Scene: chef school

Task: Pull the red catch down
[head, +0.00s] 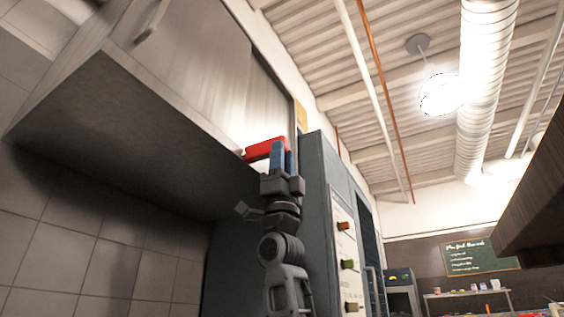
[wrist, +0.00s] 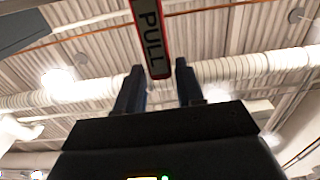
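The red catch (head: 262,150) sticks out near the lower right corner of the metal cabinet (head: 200,85) overhead. In the wrist view the catch (wrist: 151,32) is a red bar with a dark-lettered "PULL" label, coming in from the top edge. My gripper (head: 284,153) points up, with its blue fingers at the right end of the catch. In the wrist view my gripper (wrist: 159,66) is open, and the catch's near end appears between the fingertips, with a gap on each side. I cannot tell whether the fingers touch it.
A tall blue-grey unit (head: 318,190) with several coloured knobs stands close to the right of my arm. The cabinet's dark underside (head: 120,130) is to the left, above a tiled wall (head: 60,250). A dark wooden overhang (head: 535,195) is at far right.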

